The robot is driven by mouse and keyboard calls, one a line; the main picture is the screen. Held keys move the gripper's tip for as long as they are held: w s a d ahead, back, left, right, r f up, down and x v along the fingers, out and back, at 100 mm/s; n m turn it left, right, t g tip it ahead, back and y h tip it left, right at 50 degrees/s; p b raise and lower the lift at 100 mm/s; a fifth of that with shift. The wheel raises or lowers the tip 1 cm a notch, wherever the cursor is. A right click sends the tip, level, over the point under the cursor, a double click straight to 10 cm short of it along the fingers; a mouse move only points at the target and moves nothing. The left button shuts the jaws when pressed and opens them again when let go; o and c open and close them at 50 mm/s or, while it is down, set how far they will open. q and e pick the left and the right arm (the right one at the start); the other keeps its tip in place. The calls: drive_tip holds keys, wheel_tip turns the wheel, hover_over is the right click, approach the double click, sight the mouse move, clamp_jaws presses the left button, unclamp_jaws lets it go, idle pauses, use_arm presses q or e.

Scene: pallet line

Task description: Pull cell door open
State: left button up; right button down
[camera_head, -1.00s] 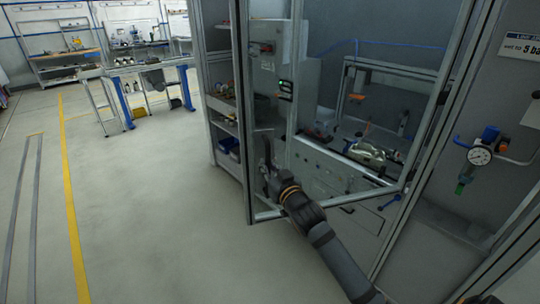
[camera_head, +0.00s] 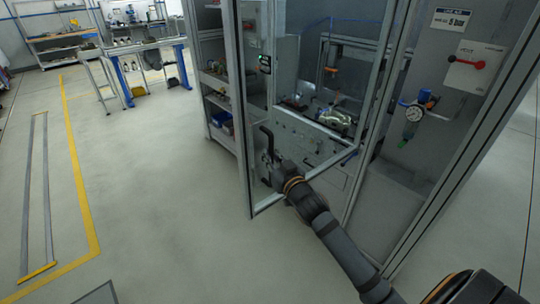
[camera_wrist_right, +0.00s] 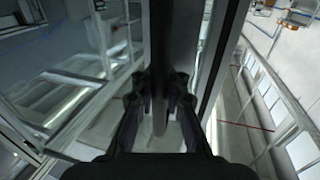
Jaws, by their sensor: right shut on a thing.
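The cell door (camera_head: 238,100) is a glass panel in a grey metal frame. It stands ajar, its free edge swung out from the cell over the floor. A dark upright handle (camera_head: 267,138) is on the door near that free edge. My right gripper (camera_head: 268,170) is at the handle's lower part, its arm reaching in from the lower right. In the right wrist view, its two fingers (camera_wrist_right: 160,100) are shut on the handle's dark bar (camera_wrist_right: 160,122), beside the door frame. My left gripper is out of view.
Inside the cell is a work area with a metal part (camera_head: 334,118). Shelves (camera_head: 218,95) stand behind the door. The floor (camera_head: 150,190) left of the door is clear, with a yellow line.

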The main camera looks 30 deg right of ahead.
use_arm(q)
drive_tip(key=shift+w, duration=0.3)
use_arm(e)
drive_tip(key=c, duration=1.4)
unclamp_jaws()
drive_tip(key=shift+a, duration=0.1)
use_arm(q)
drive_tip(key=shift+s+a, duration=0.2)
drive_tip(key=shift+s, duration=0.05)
use_arm(e)
drive_tip(key=shift+o, duration=0.3)
drive_tip(key=s, duration=1.2)
drive_tip(key=shift+a, duration=0.15)
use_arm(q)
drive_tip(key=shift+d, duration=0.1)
